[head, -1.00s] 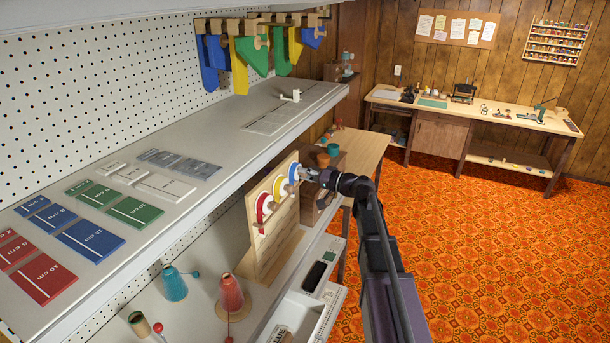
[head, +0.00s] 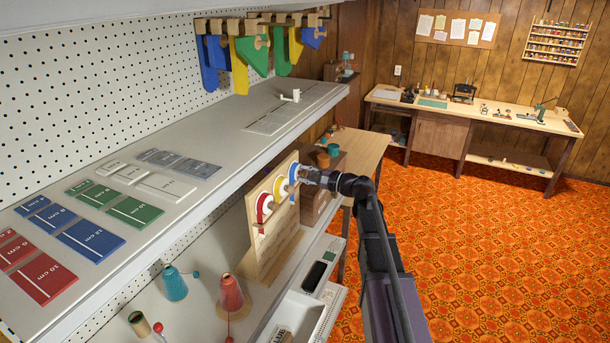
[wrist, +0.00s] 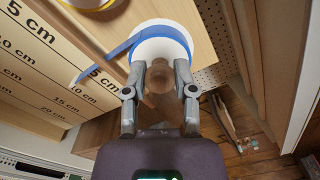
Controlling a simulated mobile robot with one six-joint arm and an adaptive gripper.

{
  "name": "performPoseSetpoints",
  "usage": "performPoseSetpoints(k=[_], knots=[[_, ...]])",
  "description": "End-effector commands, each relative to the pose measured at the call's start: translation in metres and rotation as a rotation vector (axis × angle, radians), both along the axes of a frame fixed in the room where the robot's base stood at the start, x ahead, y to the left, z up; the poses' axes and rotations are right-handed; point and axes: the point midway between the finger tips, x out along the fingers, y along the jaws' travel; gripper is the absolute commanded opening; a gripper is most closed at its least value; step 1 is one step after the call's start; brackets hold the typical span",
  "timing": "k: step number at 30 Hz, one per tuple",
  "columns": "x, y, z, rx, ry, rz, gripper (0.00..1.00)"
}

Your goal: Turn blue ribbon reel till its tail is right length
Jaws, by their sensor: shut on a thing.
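The blue ribbon reel (wrist: 172,32), a white disc with a blue ribbon edge, is on the upright wooden board (wrist: 95,45). It also shows at the right end of the row of reels in the head view (head: 293,172). My gripper (wrist: 161,68) is shut on the reel's central knob, with one finger on each side. In the head view my gripper (head: 307,176) reaches the reel from the right. A blue ribbon tail (wrist: 122,47) leaves the reel to the left across the board. A blue piece shows farther along, near the printed centimetre marks; the exact tail length is unclear.
Yellow (head: 280,188) and red (head: 264,206) reels sit beside the blue one on the board. A shelf (head: 225,135) with coloured centimetre cards overhangs to the left. Thread cones (head: 230,292) stand below. Open floor lies to the right.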

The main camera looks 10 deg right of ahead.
Motion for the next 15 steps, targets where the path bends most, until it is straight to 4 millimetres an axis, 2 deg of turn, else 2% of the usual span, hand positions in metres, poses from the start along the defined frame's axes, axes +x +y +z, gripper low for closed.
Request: performPoseSetpoints(k=[15], knots=[[0.0004,0.0009,0.0002,0.289,0.397,0.001,0.0]])
